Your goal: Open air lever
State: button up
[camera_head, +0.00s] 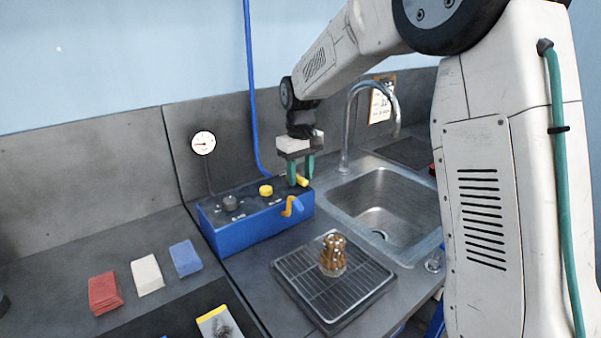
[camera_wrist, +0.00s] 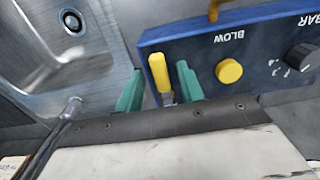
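The blue air box (camera_head: 240,228) stands on the bench against the back wall. On its top are a dark knob (camera_head: 230,203), a round yellow button (camera_head: 266,190) and a yellow lever (camera_head: 303,181) at the right end. My gripper (camera_head: 301,170) is above that right end, pointing down. In the wrist view, the yellow lever (camera_wrist: 159,72) lies between the two green fingers of my gripper (camera_wrist: 158,88). The fingers are apart, with a visible gap on each side of the lever. The button (camera_wrist: 229,71) beside it is marked BLOW.
A sink (camera_head: 385,208) with a curved faucet (camera_head: 349,130) is right of the box. A yellow nozzle (camera_head: 290,207) is on the box's front. A wire rack tray (camera_head: 300,268) holds a brown ribbed object (camera_head: 333,256). Coloured pads (camera_head: 147,274) lie at left.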

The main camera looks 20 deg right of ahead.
grip_shut()
jog(key=shift+d, duration=0.1)
jog(key=shift+w+d+n, duration=0.2)
jog(key=shift+d+n, duration=0.15)
jog(key=shift+n, duration=0.75)
jog(key=n, duration=0.2)
jog(key=shift+w+d+n, duration=0.3)
jog(key=shift+w+d, duration=0.05)
jog(key=shift+d, duration=0.05)
jog(key=shift+w+d+n, duration=0.25)
jog(key=shift+w+n, duration=0.65)
jog(key=shift+n, duration=1.3)
jog(key=shift+w+d+n, duration=0.3)
jog(key=shift+w+n, duration=0.55)
jog(key=shift+n, duration=1.35)
jog(key=shift+w+d+n, duration=0.25)
jog(key=shift+w+n, duration=0.65)
jog(key=shift+n, duration=1.3)
